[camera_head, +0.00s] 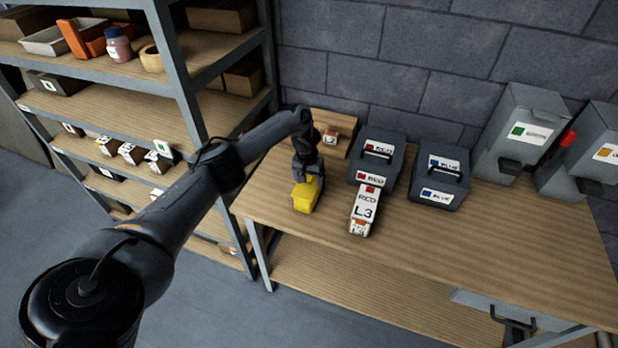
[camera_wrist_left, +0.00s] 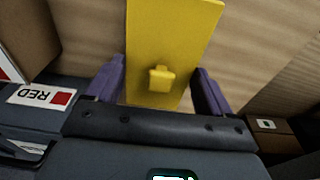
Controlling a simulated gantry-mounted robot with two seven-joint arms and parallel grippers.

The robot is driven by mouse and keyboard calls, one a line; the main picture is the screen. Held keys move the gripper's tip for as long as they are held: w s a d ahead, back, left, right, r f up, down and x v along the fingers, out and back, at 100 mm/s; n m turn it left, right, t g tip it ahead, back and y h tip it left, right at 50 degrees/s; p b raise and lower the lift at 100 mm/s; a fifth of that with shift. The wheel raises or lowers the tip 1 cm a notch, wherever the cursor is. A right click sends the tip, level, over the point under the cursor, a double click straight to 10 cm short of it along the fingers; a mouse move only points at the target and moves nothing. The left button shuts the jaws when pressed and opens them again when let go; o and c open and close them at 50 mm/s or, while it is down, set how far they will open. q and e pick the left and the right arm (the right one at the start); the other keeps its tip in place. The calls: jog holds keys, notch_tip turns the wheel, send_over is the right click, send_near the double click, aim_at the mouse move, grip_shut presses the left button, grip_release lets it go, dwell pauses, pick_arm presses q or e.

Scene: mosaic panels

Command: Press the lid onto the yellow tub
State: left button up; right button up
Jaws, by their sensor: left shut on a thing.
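A yellow tub (camera_head: 305,195) is at the left part of the workbench, directly under my left gripper (camera_head: 308,178). In the left wrist view the yellow piece (camera_wrist_left: 175,40) shows a flat face with a small raised knob (camera_wrist_left: 161,79). Whether the tub rests on the bench is also unclear. My right gripper is not in view.
The wooden bench (camera_head: 450,245) holds a dark RED box (camera_head: 376,150), a BLUE box (camera_head: 440,178), and a white block marked L3 (camera_head: 363,212). Shelving (camera_head: 180,75) rises at left.

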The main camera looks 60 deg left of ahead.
pick_arm(q)
jog(key=shift+f, duration=0.25)
dwell(0.4)
jog(key=o, duration=0.9)
jog(key=shift+r, duration=0.1)
jog(key=shift+r+p, duration=1.75)
jog(key=shift+p, duration=0.55)
jog(key=shift+r+p, duration=1.7)
jog(key=shift+p, duration=0.35)
jog(key=shift+c, duration=0.6)
